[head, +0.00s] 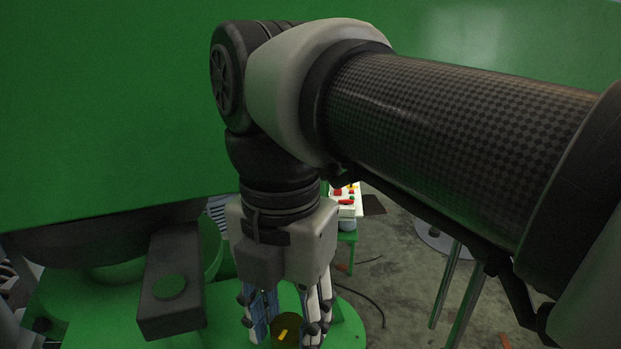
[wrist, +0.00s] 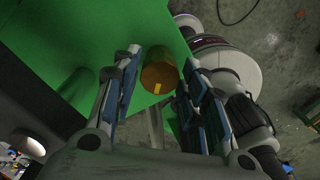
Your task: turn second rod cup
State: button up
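A brownish-orange cup (wrist: 157,74) with a small yellow mark shows in the wrist view between my fingers. The cup also shows low in the head view (head: 287,331), below and between the fingers, partly hidden by them. My gripper (head: 287,318) points down over it with its fingers spread. In the wrist view the gripper (wrist: 162,62) has one finger on each side of the cup. A narrow gap shows on the right side; the left finger is very close, and I cannot tell whether it touches. The rod under the cup cannot be made out.
A green surface (head: 345,327) lies around and below the cup. A dark block with a green round button (head: 170,287) stands to the left. A panel with red and yellow parts (head: 345,199) is behind. Concrete floor with a cable and metal posts lies to the right.

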jog(key=c, duration=0.6)
jog(key=shift+c, duration=0.2)
